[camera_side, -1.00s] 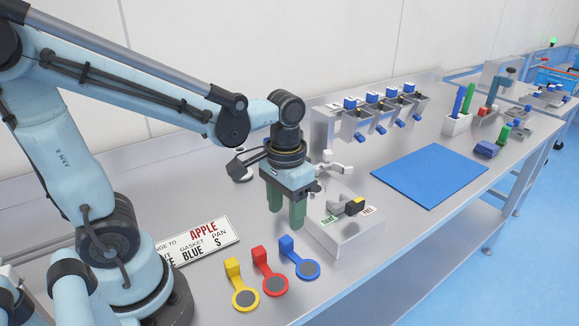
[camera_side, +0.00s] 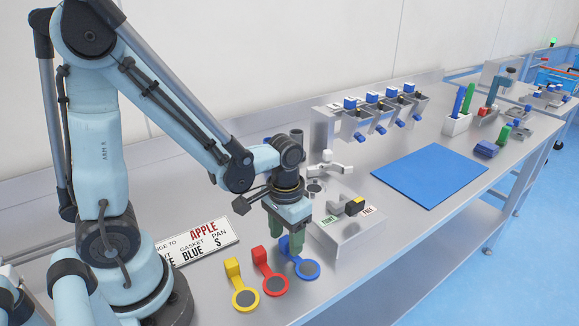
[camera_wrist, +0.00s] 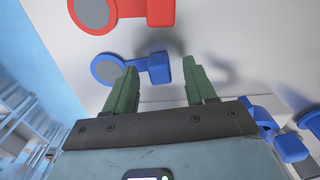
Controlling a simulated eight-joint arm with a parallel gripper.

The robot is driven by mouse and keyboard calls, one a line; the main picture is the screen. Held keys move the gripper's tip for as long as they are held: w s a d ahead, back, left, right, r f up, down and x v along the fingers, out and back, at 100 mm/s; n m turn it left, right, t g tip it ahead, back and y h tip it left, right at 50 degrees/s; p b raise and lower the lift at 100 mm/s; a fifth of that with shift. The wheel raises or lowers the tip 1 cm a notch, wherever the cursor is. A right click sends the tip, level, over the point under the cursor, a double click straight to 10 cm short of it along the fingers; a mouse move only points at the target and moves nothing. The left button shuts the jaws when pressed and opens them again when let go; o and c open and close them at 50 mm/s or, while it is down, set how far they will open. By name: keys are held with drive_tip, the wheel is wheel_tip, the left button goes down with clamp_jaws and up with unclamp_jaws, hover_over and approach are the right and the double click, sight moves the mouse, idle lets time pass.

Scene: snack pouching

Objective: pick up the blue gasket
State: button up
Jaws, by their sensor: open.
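The blue gasket (camera_side: 307,269) lies on the steel bench, rightmost of three gaskets, a ring with a grey disc and a raised tab. My gripper (camera_side: 285,243) points down over the tab end, its green fingers open and partly hiding the tab. In the wrist view the blue gasket's tab (camera_wrist: 159,69) appears between the two fingertips of my gripper (camera_wrist: 161,66), with the ring off to the left. I cannot tell whether the fingers touch the tab or how high they are above the bench.
The red gasket (camera_side: 274,285) lies close on the left, with the yellow gasket (camera_side: 245,298) beyond it. A grey fixture box (camera_side: 350,240) stands just right of my gripper. A sign (camera_side: 205,240) lies behind. A blue mat (camera_side: 430,176) lies farther right.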

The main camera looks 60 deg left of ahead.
drive_tip(key=shift+f, duration=0.25)
clamp_jaws()
drive_tip(key=shift+r, duration=0.1)
idle(0.3)
drive_tip(key=shift+r, duration=0.7)
wheel_tip(320, 180, up, 2)
drive_tip(key=shift+r, duration=0.2)
drive_tip(key=s+d+r, duration=0.6)
drive_tip(key=d+r, duration=0.1)
drive_tip(key=d, duration=0.3)
drive_tip(key=shift+s, duration=0.15)
drive_tip(key=shift+a, duration=0.1)
